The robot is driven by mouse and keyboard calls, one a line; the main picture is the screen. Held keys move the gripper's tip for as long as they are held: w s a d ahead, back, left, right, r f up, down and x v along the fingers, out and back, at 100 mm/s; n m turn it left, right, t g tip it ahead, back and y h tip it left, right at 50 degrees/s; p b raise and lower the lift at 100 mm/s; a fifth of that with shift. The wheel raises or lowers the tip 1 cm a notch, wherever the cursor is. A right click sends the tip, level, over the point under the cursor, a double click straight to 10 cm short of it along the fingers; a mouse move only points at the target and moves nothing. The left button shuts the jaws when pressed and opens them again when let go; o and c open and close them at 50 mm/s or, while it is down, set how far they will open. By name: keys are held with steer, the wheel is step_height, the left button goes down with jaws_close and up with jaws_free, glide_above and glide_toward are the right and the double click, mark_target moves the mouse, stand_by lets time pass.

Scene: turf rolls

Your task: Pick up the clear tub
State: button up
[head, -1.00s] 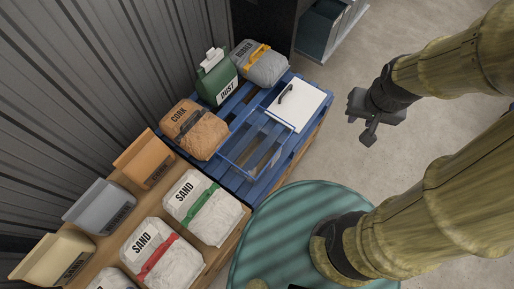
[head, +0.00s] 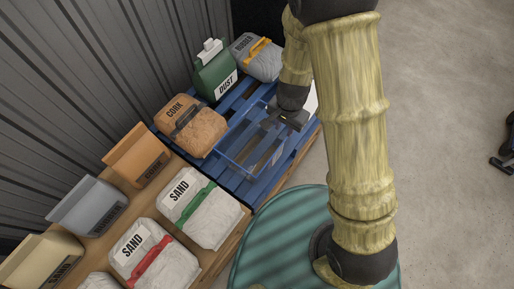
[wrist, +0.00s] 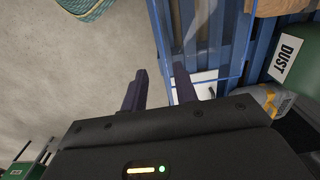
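The clear tub (head: 246,148) is a see-through open box with bluish edges. It stands on the blue slatted pallet (head: 262,186), beside the cork bag. In the wrist view the tub (wrist: 241,45) is at the top centre, just beyond my fingers and partly cut off by the frame's edge. My gripper (wrist: 160,72) has its two dark fingers apart with nothing between them. In the head view my gripper (head: 287,120) is over the tub's far right end, apparently above it. My arm hides part of that end.
A cork bag (head: 197,133), a green dust jug (head: 214,76) and a grey rubber bag (head: 262,64) stand around the tub. A white board (wrist: 207,77) lies beyond it, mostly hidden. Bare floor (head: 440,180) lies right.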

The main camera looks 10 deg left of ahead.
steer(key=shift+s+a+f, duration=0.15)
steer(key=shift+a+f, duration=0.3)
steer(key=shift+f, duration=0.4)
step_height(320, 180, down, 12)
steer(key=b, duration=0.1)
steer(key=shift+f, duration=0.1)
step_height(320, 180, down, 5)
steer(key=shift+a+f, duration=0.1)
steer(key=shift+a, duration=0.05)
stand_by(0.4)
